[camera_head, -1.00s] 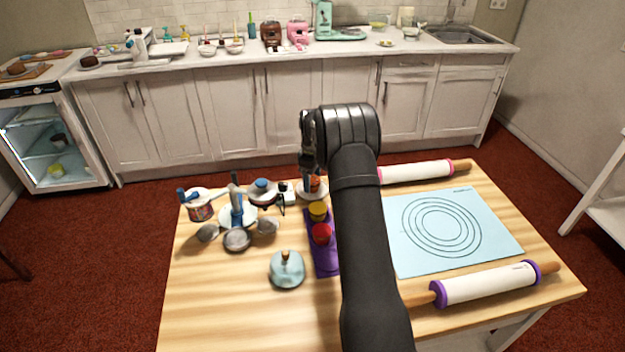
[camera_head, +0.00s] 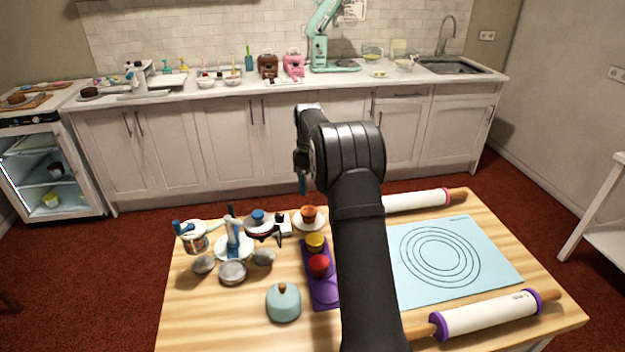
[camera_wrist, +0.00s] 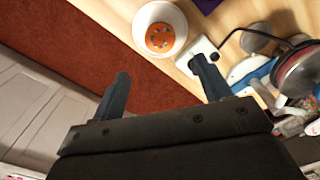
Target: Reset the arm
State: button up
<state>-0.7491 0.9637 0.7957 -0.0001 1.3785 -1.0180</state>
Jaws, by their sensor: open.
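My gripper (camera_head: 302,178) is raised above the far edge of the wooden table in the head view, and my dark arm reaches up the middle of the picture. In the wrist view my gripper (camera_wrist: 160,88) has its two fingers spread apart with nothing between them. Beyond the fingers, the wrist view shows a white saucer (camera_wrist: 139,22) with an orange item (camera_wrist: 160,38) on it, near the table edge. The same orange item (camera_head: 308,213) is in the head view, below the fingers and apart from them.
On the table (camera_head: 215,325) are a purple tray (camera_head: 327,293) with cups, a blue domed lid (camera_head: 283,304), several metal pans, a blue mat (camera_head: 480,262) and two rolling pins (camera_head: 485,314). A counter (camera_head: 220,90) runs along the back wall. Open floor lies between.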

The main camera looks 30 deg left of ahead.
aim_at(309, 211)
notch_tip(309, 211, down, 12)
jog(key=shift+w+a+r, duration=0.1)
jog(key=shift+r, duration=1.7)
jog(key=shift+f, duration=0.1)
